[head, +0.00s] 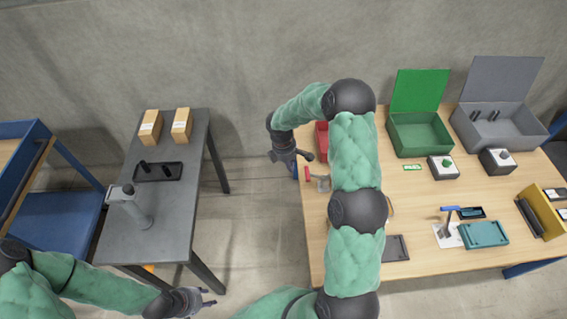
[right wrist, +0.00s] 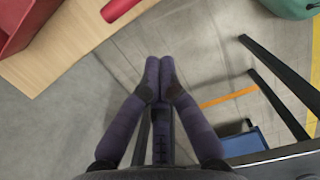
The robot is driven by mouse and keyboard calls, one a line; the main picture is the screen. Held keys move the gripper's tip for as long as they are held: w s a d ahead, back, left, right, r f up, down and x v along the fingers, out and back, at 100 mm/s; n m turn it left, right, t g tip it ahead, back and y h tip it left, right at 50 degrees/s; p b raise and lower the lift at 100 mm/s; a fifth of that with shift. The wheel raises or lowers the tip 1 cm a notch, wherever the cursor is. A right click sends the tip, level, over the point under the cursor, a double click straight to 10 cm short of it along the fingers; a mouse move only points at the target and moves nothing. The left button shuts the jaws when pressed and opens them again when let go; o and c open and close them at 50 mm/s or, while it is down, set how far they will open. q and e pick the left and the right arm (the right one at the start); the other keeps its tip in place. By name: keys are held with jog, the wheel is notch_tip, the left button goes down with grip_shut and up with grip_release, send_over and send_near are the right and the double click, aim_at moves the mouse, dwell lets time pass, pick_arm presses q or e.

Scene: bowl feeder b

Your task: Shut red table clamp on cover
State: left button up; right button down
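The red table clamp (head: 308,174) is at the left edge of the wooden table, with a red handle and a metal body beside it. Its red handle also shows at the top of the right wrist view (right wrist: 118,8). My right gripper (head: 296,163) is just off that table edge, close to the clamp but apart from it. In the right wrist view its fingers (right wrist: 160,72) meet at the tips with nothing between them, over the floor. My left gripper (head: 210,297) is empty over the floor, its fingers apart. I cannot tell which part is the clamp's cover; my right arm hides some of the table.
A red bin (head: 321,140) stands behind the clamp. The wooden table (head: 440,190) also holds a green box (head: 420,135), a grey box (head: 500,128), a blue-handled clamp (head: 449,209) and a teal part (head: 484,234). A grey table (head: 180,215) stands left; floor lies between.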

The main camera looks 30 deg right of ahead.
jog(key=shift+r, duration=0.1)
notch_tip(320, 180, down, 10)
jog(key=s+d+b, duration=0.1)
jog(key=d+b, duration=0.1)
jog(key=b, duration=0.2)
jog(key=d+r, duration=0.1)
jog(key=s+d+r, duration=0.1)
jog(key=r, duration=0.1)
jog(key=shift+s, duration=0.1)
jog(key=shift+r, duration=0.1)
dwell(0.4)
